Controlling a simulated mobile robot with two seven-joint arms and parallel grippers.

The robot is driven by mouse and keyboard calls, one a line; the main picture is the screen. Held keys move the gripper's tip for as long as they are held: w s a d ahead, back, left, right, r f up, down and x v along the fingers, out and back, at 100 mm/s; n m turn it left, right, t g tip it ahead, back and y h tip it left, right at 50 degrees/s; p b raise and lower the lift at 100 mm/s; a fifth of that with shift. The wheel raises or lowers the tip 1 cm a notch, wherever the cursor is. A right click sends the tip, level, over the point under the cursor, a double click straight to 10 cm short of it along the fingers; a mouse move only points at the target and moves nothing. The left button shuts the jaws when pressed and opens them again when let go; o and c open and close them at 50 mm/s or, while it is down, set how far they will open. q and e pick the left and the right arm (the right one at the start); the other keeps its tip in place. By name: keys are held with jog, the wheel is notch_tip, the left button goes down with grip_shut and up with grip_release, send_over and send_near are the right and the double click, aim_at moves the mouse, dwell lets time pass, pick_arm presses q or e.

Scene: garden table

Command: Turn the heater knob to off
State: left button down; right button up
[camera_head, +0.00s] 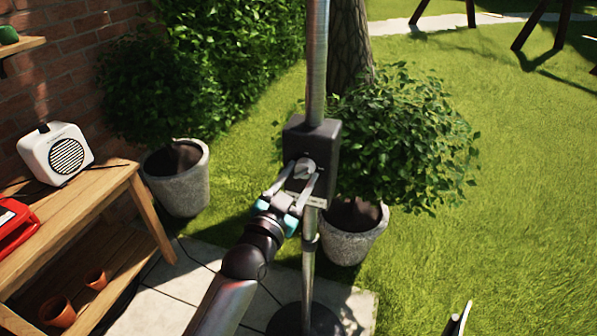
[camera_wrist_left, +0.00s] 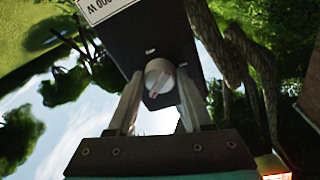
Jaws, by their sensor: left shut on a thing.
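The heater's dark control box (camera_head: 322,140) is mounted on a metal post in the middle of the head view. A light grey round knob (camera_head: 304,166) is on its front face. My left gripper (camera_head: 302,178) reaches up to it, with one finger on each side, and is shut on the knob. In the left wrist view the knob (camera_wrist_left: 159,76) sits between the two fingertips, with a small reddish mark on it. The dark box (camera_wrist_left: 150,40) and a white label (camera_wrist_left: 103,8) are behind it. Only light tips, apparently my right gripper (camera_head: 458,319), show at the lower edge.
A wooden bench (camera_head: 92,200) at the left holds a white radio (camera_head: 57,153) and a red case (camera_head: 14,226). Potted shrubs stand beside the post, one in a grey pot (camera_head: 352,243). The post rises from a dark round base (camera_head: 302,322). Open lawn lies right.

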pick_arm(q)
jog(key=n, duration=0.3)
jog(key=n+p, duration=0.1)
jog(key=n, duration=0.2)
jog(key=shift+d+t+y, duration=0.15)
jog(key=shift+t+y, duration=0.15)
jog(key=n+p, duration=0.1)
jog(key=n, duration=0.5)
jog(key=shift+s+d+y, duration=0.1)
jog(key=shift+y, duration=0.3)
jog(key=shift+n, duration=0.4)
jog(key=shift+c, duration=1.6)
grip_release()
jog(key=shift+s+f, duration=0.1)
jog(key=v, duration=1.5)
jog(key=shift+f+t, duration=0.15)
jog(key=shift+t, duration=0.15)
jog(key=shift+d, duration=0.1)
